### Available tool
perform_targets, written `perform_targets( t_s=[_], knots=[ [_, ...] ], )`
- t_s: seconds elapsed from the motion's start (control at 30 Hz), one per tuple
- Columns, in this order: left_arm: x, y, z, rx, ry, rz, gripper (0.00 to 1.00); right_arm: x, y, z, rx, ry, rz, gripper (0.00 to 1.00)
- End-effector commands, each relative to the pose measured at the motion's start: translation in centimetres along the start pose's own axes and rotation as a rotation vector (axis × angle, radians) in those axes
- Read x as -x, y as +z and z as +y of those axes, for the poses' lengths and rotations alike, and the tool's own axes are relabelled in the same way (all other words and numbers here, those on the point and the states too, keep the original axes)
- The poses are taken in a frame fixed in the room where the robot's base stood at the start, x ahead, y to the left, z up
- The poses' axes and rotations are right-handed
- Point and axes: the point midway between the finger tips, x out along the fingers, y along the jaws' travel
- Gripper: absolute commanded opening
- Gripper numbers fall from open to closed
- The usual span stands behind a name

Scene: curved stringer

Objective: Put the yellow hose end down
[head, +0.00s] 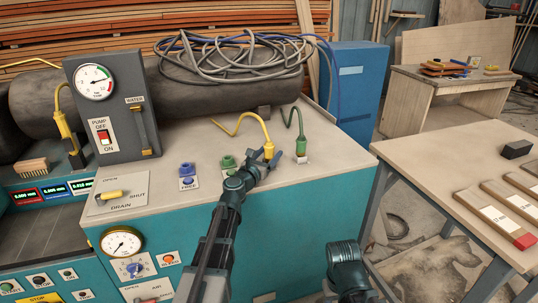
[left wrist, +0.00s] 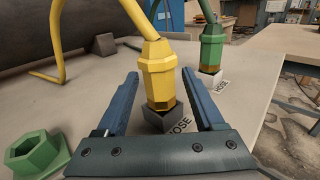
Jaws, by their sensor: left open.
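The yellow hose end (head: 268,149) stands upright on the worktop in the head view. In the left wrist view the yellow hose end (left wrist: 158,72) sits on a small dark block (left wrist: 166,120) beside a label reading HOSE. My left gripper (head: 264,157) is open, with one finger on each side of the hose end. In the left wrist view gaps show between the hose end and the fingers of the left gripper (left wrist: 160,88). The yellow hose bends away from its top to the left. My right gripper is not visible; only part of that arm shows.
A green hose end (head: 301,146) stands just to the right. A green fitting (head: 228,162) and a blue fitting (head: 187,170) are to the left. The pump box (head: 110,105) and drain lever (head: 110,194) are farther left. The worktop (head: 330,150) right of the green hose is bare.

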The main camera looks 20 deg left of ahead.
Motion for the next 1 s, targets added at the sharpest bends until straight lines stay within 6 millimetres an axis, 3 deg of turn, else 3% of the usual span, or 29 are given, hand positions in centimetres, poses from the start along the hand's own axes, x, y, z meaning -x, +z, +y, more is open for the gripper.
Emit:
perform_targets(
  t_s=[0.07, 0.4, 0.6, 0.8, 1.0],
  knots=[
    [0.3, 0.4, 0.0, 0.000, 0.000, 0.000, 0.70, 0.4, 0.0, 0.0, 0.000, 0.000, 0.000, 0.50],
    [7.3, 0.2, -0.1, 0.000, 0.003, 0.000, 0.70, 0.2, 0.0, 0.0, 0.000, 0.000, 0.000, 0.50],
    [10.4, 0.2, -0.1, 0.000, 0.002, 0.000, 0.70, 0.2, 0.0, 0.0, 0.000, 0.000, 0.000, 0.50],
    [11.9, 0.2, 0.0, 0.000, 0.001, 0.000, 0.70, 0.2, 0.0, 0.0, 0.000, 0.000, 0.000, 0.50],
    [12.0, 0.2, 0.0, 0.000, 0.000, 0.000, 0.70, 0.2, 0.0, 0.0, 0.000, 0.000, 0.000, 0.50]
  ],
)
